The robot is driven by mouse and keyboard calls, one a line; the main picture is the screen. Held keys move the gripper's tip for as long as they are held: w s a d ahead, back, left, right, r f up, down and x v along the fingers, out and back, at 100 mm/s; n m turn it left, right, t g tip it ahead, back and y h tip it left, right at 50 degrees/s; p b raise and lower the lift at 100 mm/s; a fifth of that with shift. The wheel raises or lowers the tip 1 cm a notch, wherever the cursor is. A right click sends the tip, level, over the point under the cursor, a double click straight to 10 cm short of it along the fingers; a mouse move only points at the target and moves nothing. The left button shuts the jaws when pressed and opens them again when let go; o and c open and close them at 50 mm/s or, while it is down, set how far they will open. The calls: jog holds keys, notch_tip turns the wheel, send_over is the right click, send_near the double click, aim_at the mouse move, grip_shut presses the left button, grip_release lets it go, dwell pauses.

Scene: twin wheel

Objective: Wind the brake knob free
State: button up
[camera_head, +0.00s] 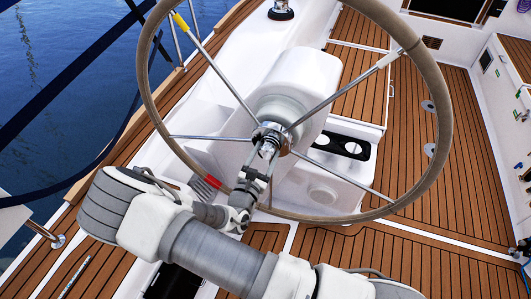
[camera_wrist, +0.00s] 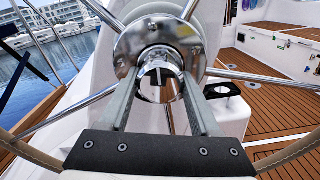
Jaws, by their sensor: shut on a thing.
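The brake knob (camera_wrist: 158,88) is a shiny chrome piece at the centre of the wheel hub (camera_wrist: 186,38). In the wrist view my gripper (camera_wrist: 160,80) has one finger on each side of it and is shut on it. In the head view my gripper (camera_head: 267,150) reaches up to the chrome hub (camera_head: 272,133) from below, and its fingers partly hide the knob. The big steering wheel (camera_head: 444,110) has a tan rim and chrome spokes, one with a yellow mark near the rim.
The white pedestal (camera_head: 305,72) stands behind the hub, with a black cup holder (camera_head: 343,146) to its right. Teak deck (camera_head: 450,170) lies open at right. Water (camera_head: 60,60) is at left, beyond the rails.

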jog(key=o, duration=1.4)
jog(key=v, duration=1.7)
jog(key=shift+s+p, duration=0.2)
jog(key=shift+p, duration=0.2)
jog(key=shift+w+a, duration=0.1)
